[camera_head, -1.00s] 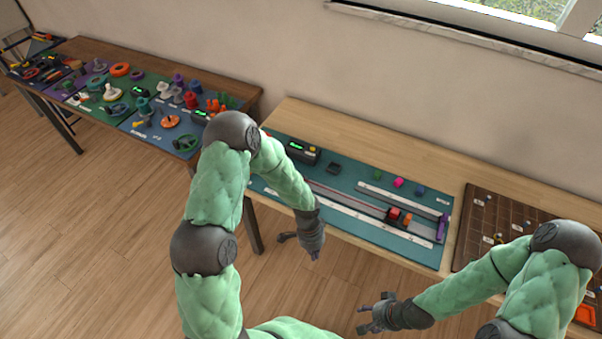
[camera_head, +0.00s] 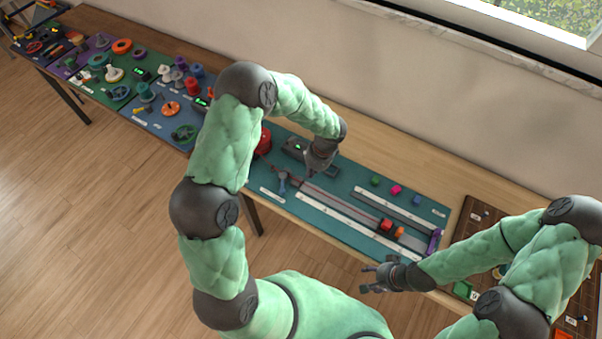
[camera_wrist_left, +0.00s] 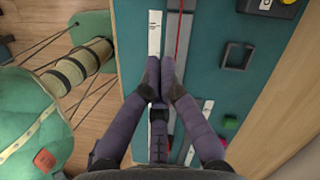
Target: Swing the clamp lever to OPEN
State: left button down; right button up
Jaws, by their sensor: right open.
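My left gripper (camera_head: 284,182) hangs over the left part of the green mat, by the end of a short white strip. In the left wrist view its fingertips (camera_wrist_left: 160,72) converge with hardly a gap, over the white strip (camera_wrist_left: 155,30) and a rail with a red line (camera_wrist_left: 180,30). The fingers hide what lies under them, and I cannot tell whether they hold anything. I cannot single out the clamp lever, and the OPEN mark is not readable. My right gripper (camera_head: 371,280) is open and empty, at the near edge of the table.
On the mat (camera_head: 335,185) a dark boxy device (camera_head: 297,147) stands behind my left gripper. Red (camera_head: 386,225) and orange (camera_head: 399,232) blocks and a purple upright (camera_head: 435,241) are to the right. Small coloured cubes (camera_head: 396,189) stand behind the rail. A dark board (camera_head: 480,225) lies farther right.

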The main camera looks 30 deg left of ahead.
aim_at(283, 184)
pick_arm(q)
jog(key=x, duration=0.9)
jog(key=shift+s, duration=0.15)
jog(key=a, duration=0.1)
jog(key=s+a+f, duration=0.1)
jog(key=shift+s+a+f, duration=0.1)
jog(key=shift+a+f, duration=0.05)
jog(key=shift+a, duration=0.15)
jog(key=shift+s+a+f, duration=0.1)
jog(key=shift+s+a, duration=0.2)
jog(key=shift+a, duration=0.2)
